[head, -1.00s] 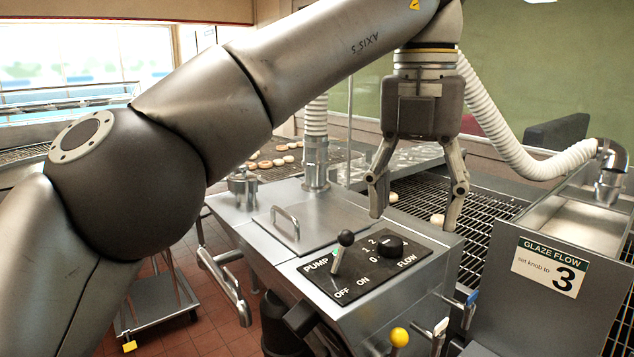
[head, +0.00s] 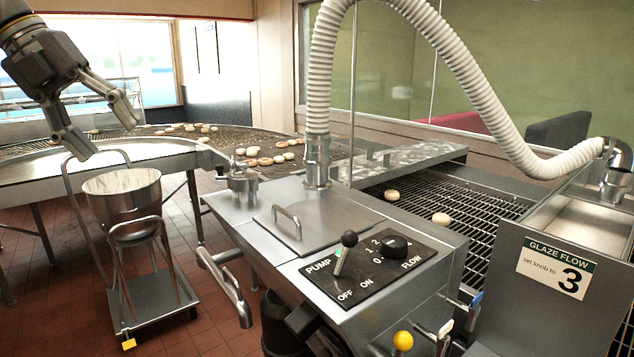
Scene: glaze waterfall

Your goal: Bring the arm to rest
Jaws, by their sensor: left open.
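My left gripper (head: 108,138) is at the upper left of the head view, raised in front of the window and the curved conveyor. Its two fingers are spread apart with nothing between them. It is well clear of the control panel (head: 318,283). The panel carries a pump lever (head: 345,254) with a black ball tip and a black flow knob (head: 394,246). I cannot tell exactly which mark the knob points to. A sign (head: 553,269) on the right reads "GLAZE FLOW, set knob to 3". My right gripper is not in view.
A cart with a steel bucket (head: 122,192) stands below my left gripper. A curved conveyor (head: 228,138) carries several doughnuts behind. A white ribbed hose (head: 478,85) arches over the wire belt (head: 476,212).

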